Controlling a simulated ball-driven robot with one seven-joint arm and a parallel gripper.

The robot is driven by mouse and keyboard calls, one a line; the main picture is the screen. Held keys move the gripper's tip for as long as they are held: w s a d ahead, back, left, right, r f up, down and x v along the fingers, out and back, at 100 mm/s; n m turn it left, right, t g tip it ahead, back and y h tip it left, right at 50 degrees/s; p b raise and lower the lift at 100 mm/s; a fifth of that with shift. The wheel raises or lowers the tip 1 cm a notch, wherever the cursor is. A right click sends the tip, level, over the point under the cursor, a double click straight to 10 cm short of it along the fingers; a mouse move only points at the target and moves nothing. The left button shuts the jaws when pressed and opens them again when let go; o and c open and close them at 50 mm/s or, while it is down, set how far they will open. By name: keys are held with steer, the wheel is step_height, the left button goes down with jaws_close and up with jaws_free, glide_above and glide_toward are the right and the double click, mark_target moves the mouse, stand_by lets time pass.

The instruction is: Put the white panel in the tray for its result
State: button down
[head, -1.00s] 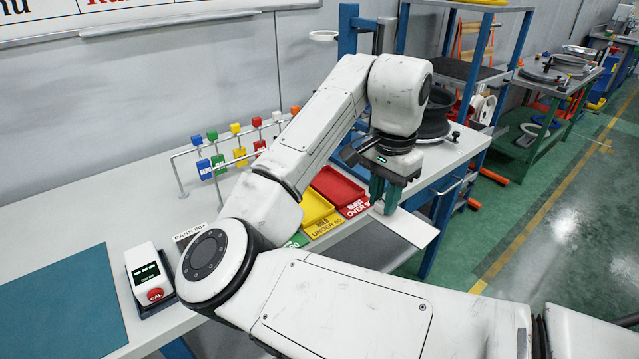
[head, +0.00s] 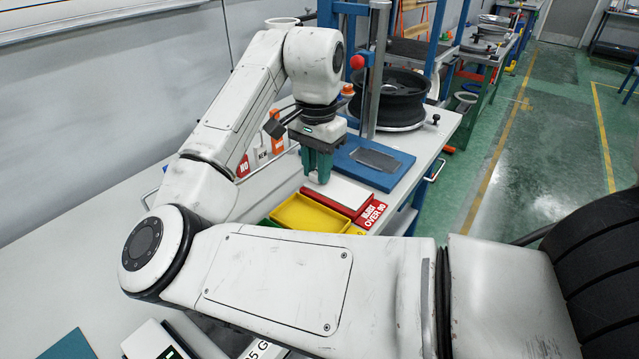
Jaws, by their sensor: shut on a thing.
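My gripper (head: 319,178) is shut on the white panel (head: 347,191). The panel lies roughly flat over the red tray (head: 328,207) and hides most of it. I cannot tell whether the panel touches the tray. The red tray's label (head: 372,213) ends in "OVER 90". The yellow tray (head: 309,214) is beside it on the near left, and it looks empty.
A blue base with a dark plate (head: 374,160) and a red-knobbed post stands just behind the trays. A black wheel (head: 389,98) is beyond it. A white device (head: 152,343) and a teal mat (head: 68,347) are at lower left. The bench's right edge is close.

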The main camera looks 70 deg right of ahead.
steer(key=w+d+f, duration=0.1)
steer(key=d+f, duration=0.1)
steer(key=d, duration=0.1)
steer(key=w+d+f, duration=0.1)
steer(key=d+f, duration=0.2)
steer(key=d, duration=0.1)
steer(key=w+d+f+p, duration=0.1)
steer(key=d+f, duration=0.2)
steer(key=shift+w+d, duration=0.3)
steer(key=shift+w+d+f, duration=0.1)
steer(key=shift+d+f, duration=0.05)
steer(key=shift+f, duration=0.1)
steer(key=shift+d+f+p, duration=0.2)
steer(key=shift+f+p, duration=0.1)
steer(key=shift+f, duration=1.5)
steer(key=c, duration=1.2)
jaws_free()
steer(key=shift+f, duration=0.1)
